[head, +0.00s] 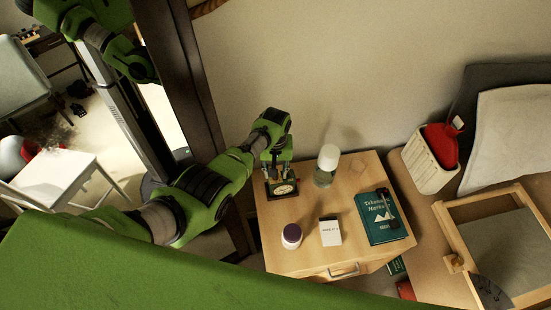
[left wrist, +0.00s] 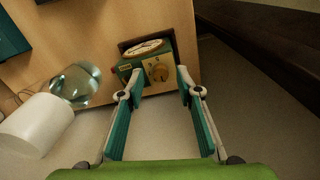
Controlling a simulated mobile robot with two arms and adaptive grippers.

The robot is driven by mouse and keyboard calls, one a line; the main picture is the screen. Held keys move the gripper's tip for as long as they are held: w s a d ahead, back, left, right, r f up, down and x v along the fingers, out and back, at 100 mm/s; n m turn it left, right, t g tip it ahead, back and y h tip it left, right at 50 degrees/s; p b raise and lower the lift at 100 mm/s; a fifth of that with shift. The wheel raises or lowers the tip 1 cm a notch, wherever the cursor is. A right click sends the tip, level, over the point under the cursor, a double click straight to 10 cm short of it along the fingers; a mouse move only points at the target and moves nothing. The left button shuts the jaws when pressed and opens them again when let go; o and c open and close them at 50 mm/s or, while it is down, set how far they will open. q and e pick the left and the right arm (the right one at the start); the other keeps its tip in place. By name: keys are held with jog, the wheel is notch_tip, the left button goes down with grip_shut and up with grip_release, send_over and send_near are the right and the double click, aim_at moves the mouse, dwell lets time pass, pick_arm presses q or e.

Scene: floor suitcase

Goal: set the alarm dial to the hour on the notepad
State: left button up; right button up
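The alarm clock (head: 283,188) stands near the back left of the wooden nightstand, a small dark case with a pale face. In the left wrist view the green clock (left wrist: 133,66) shows its round face and a brass dial knob (left wrist: 158,73) on its side. My left gripper (head: 279,172) is over the clock. In the wrist view its open fingers (left wrist: 160,76) appear on either side of the knob, with nothing between them but a gap. Contact cannot be told. The white notepad (head: 330,232) lies near the nightstand's front; its short dark writing is too small to read surely.
A purple-lidded jar (head: 291,236) and a teal book (head: 384,217) are on the nightstand (head: 300,262). A white basket (head: 430,160) and wooden frame (head: 452,232) are right.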

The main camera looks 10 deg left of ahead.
pick_arm(q)
notch_tip(320, 180, up, 11)
dwell(0.4)
dwell(0.4)
jog(key=s+a+f+m+t, duration=0.1)
jog(key=s+a, duration=0.2)
jog(key=s, duration=0.8)
jog(key=s+a+f+m+t, duration=0.2)
jog(key=s+a, duration=0.2)
jog(key=s, duration=0.7)
jog(key=s+a+r+m, duration=0.1)
jog(key=s+a+r, duration=0.1)
jog(key=s+r, duration=0.6)
notch_tip(320, 180, down, 28)
jog(key=s+b, duration=0.1)
jog(key=s, duration=0.1)
jog(key=s+a+f+g, duration=0.2)
jog(key=s+a+f, duration=0.1)
jog(key=s+f, duration=1.4)
jog(key=shift+s+f+m+b, duration=0.15)
jog(key=shift+f+m+b, duration=0.25)
